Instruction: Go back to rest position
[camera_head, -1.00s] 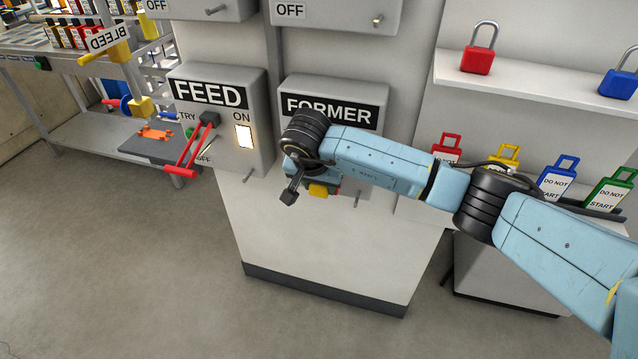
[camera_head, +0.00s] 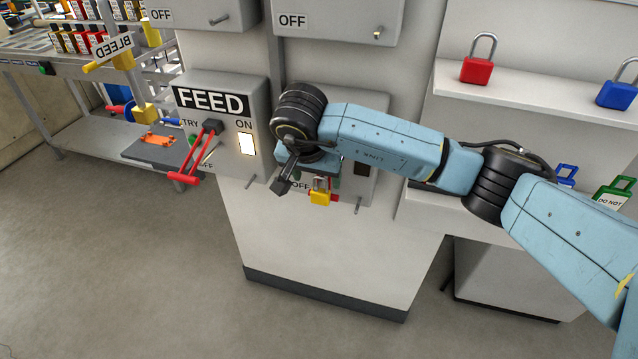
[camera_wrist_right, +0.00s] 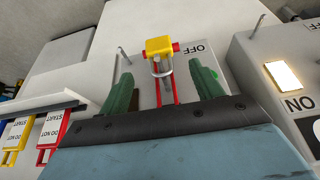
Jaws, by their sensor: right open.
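My right gripper (camera_head: 310,178) is in front of the FORMER box, partly hidden by its own wrist. In the right wrist view its two green fingers (camera_wrist_right: 164,88) are spread apart with nothing clamped between them. A yellow padlock (camera_head: 320,197) hangs at the OFF end of the box with the red lever; it also shows in the right wrist view (camera_wrist_right: 160,46), just beyond the fingertips. Its shackle is at the red lever (camera_wrist_right: 165,88), but I cannot tell exactly what it passes through. My left gripper is not in view.
The FEED box (camera_head: 215,95) is close on the left, its red lever (camera_head: 196,160) sticking out. A shelf (camera_head: 510,92) at right holds a red padlock (camera_head: 478,62) and a blue padlock (camera_head: 619,90). Tags stand below. The floor in front is clear.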

